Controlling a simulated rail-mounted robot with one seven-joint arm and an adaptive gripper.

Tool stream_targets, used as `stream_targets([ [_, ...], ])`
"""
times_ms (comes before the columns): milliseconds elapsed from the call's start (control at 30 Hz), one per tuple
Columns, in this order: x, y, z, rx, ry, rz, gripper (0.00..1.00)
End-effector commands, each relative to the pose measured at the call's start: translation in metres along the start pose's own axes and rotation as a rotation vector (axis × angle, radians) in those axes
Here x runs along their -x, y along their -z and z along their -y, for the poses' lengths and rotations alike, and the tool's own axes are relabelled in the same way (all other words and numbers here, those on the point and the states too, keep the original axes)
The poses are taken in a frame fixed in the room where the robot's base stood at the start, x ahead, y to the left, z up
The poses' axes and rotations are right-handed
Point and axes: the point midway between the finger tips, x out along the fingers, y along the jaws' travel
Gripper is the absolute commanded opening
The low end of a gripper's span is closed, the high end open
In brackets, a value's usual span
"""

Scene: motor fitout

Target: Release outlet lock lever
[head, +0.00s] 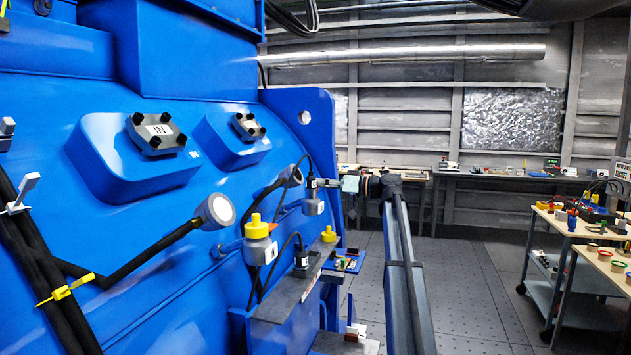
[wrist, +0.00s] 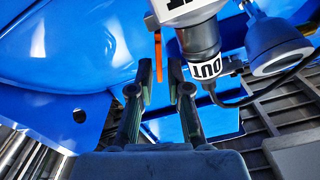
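The orange lock lever (wrist: 157,58) shows in the wrist view as a thin upright strip just left of the grey connector marked OUT (wrist: 201,42). My gripper (wrist: 163,76) is open, with one finger on each side of the lever's lower end in the picture. I cannot tell whether either finger touches it. In the head view my gripper (head: 330,183) is beside the grey outlet connector (head: 313,206) on the blue motor housing. The lever is not clear in that view.
Workbenches (head: 480,175) line the back; the floor between is clear.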

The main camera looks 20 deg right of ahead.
Motion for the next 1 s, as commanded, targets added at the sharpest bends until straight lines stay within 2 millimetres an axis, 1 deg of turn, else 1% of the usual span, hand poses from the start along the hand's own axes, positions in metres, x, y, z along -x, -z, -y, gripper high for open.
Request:
stream_targets([
  [33, -0.007, 0.002, 0.0, -0.001, 0.001, 0.001, 0.17],
  [200, -0.021, 0.001, 0.0, 0.0, 0.0, 0.0, 0.17],
  [333, -0.024, 0.0, 0.0, 0.0, 0.0, 0.0, 0.17],
  [567, -0.024, 0.0, -0.001, 0.0, 0.0, 0.0, 0.17],
  [600, -0.024, 0.0, -0.001, 0.0, 0.0, 0.0, 0.06],
  [633, -0.024, 0.0, -0.001, 0.0, 0.0, 0.0, 0.0],
  [1000, -0.024, 0.0, -0.001, -0.012, 0.0, 0.0, 0.0],
])
